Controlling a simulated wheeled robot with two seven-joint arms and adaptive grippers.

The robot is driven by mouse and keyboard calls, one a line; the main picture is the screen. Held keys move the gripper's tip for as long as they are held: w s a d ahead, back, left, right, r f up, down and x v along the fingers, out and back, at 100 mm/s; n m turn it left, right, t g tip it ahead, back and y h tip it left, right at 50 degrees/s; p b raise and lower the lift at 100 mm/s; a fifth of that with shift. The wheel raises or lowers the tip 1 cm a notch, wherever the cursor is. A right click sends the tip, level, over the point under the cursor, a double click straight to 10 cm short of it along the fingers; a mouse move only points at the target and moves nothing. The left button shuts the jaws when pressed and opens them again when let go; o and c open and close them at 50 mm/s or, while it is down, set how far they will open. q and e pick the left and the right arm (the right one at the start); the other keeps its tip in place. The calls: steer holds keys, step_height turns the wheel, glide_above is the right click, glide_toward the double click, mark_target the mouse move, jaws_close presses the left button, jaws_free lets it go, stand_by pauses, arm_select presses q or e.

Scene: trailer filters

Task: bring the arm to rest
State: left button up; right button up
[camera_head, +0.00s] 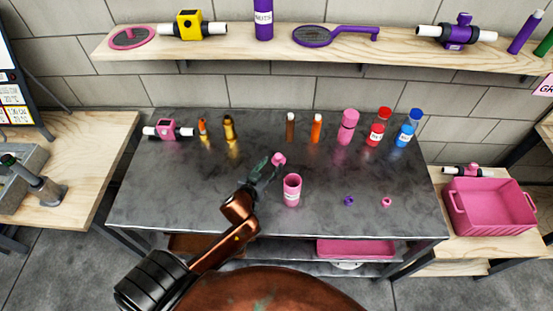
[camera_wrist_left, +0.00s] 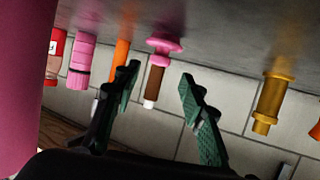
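My left arm reaches in from the lower left of the head view, and its left gripper (camera_head: 264,170) is over the middle of the dark table (camera_head: 180,190). In the left wrist view the gripper (camera_wrist_left: 162,92) is open, with its green-padded fingers apart and nothing held between them. A small pink flanged piece (camera_head: 279,158) is on the table just beyond the fingertips; it also shows in the wrist view (camera_wrist_left: 164,44). A pink open cup (camera_head: 292,190) stands right of the gripper. My right gripper is not in view.
Along the table's back stand a pink-and-white valve (camera_head: 168,130), orange and gold fittings (camera_head: 229,128), a pink bottle (camera_head: 347,127), and red (camera_head: 375,135) and blue (camera_head: 405,135) containers. Small purple (camera_head: 349,201) and pink rings lie at right. A pink crate (camera_head: 491,206) stands farther right.

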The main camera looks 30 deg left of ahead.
arm_select(q)
steer(key=shift+v, duration=2.2)
